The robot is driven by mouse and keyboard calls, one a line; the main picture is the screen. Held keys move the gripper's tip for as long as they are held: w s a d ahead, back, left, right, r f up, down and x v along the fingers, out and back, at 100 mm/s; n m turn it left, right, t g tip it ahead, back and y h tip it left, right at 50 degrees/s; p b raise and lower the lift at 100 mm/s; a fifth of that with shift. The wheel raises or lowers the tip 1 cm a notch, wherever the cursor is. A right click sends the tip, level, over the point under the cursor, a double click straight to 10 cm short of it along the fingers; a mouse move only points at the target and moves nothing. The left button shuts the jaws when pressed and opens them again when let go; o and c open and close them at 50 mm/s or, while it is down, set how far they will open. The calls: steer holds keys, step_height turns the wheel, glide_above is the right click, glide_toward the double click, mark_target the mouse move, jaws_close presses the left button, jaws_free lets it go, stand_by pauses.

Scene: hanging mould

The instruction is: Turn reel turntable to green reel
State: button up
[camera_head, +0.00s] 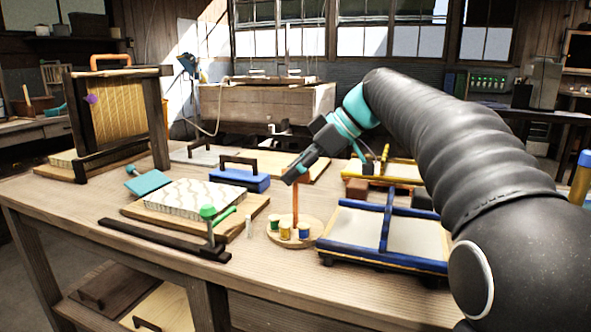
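The reel turntable (272,242) is a round wooden disc near the front edge of the table, with an upright orange post (296,207). Small reels stand on it: a green-looking reel (285,229) and a blue reel with pale ends (304,231). A yellowish patch beside them may be another reel; the far side is partly hidden. My gripper (290,179) is above the turntable, its tip close to the top of the orange post. I cannot tell whether it touches the post or whether the fingers are open.
A blue-framed mould (345,256) lies right of the turntable, and a yellow-framed one (410,180) behind it. A green-knobbed lever (208,213) and a patterned block (190,197) stand left. A blue handled block (240,180) lies behind. Bare table shows at front.

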steer(key=shift+d+r, duration=0.1)
steer(key=v, duration=1.1)
steer(key=shift+d+r, duration=0.25)
steer(key=shift+d, duration=0.05)
steer(key=shift+s, duration=0.1)
